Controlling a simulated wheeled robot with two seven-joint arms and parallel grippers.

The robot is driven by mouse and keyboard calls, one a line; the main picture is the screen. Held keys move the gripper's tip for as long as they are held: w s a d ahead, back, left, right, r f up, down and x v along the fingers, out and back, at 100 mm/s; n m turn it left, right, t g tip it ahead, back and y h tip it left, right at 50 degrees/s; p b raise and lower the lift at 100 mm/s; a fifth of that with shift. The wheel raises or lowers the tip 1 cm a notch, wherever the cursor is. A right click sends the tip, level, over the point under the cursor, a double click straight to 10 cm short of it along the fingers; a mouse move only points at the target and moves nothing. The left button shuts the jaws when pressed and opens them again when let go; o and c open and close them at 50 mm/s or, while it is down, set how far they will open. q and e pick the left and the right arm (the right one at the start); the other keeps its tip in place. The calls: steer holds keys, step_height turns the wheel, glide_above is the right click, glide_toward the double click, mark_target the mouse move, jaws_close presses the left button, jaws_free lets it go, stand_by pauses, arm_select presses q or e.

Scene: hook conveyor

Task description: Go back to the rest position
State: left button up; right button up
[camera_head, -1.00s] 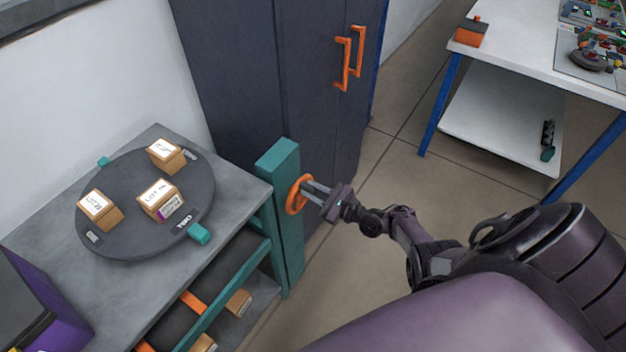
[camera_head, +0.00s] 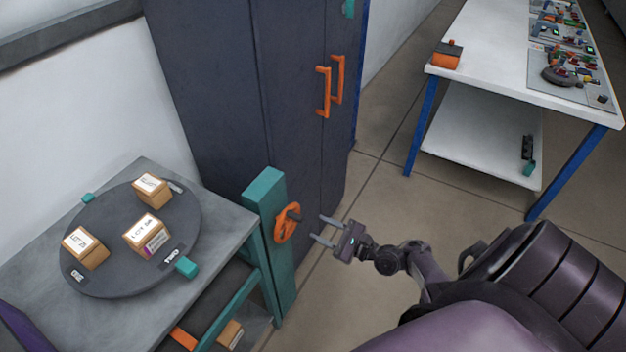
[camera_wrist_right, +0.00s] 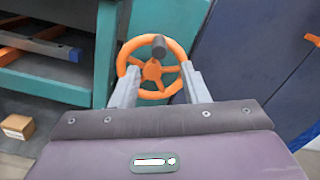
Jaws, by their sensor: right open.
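My right gripper (camera_head: 328,231) is open and empty, just to the right of an orange handwheel (camera_head: 281,228) with a dark knob. The wheel is mounted on a teal post (camera_head: 265,192) at the corner of the grey table. In the right wrist view, the handwheel (camera_wrist_right: 133,72) shows beyond and between my open fingers (camera_wrist_right: 158,88), apart from them. My left gripper is not in view.
A dark round turntable (camera_head: 108,222) on the grey table (camera_head: 225,222) bears three labelled boxes. A dark cabinet (camera_head: 225,90) with orange handles stands behind. A white workbench (camera_head: 490,55) with parts is at the upper right. Floor between is clear.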

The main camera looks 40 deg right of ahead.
steer(key=shift+s, duration=0.15)
stand_by(0.4)
steer(key=s+a+f+n+g+h, duration=0.1)
steer(key=s+a+f+n+g, duration=0.25)
steer(key=f, duration=0.35)
steer(key=s+a+f+n+g+b, duration=0.1)
steer(key=s+a+f+n+g, duration=0.1)
steer(key=s+f+n, duration=0.45)
steer(key=s+a+f+n+g+h, duration=0.1)
steer(key=s+a+f+n+g, duration=0.15)
steer(key=f, duration=0.55)
steer(key=s+a+f+n+g+h, duration=0.1)
steer(key=s+f+n, duration=0.3)
steer(key=s, duration=0.4)
steer(key=s+a+f+n+g+h+b, duration=0.1)
steer(key=s+a+f+n+g+h, duration=0.1)
steer(key=s+n, duration=0.5)
steer(key=s+a+f+n+g+h, duration=0.1)
steer(key=s+a+f+n+g, duration=0.2)
steer(key=s+f+n, duration=0.3)
steer(key=s+f+g, duration=0.1)
steer(key=s, duration=0.2)
steer(key=shift+g+h, duration=0.3)
steer(key=shift+h, duration=0.1)
steer(key=shift+f, duration=0.1)
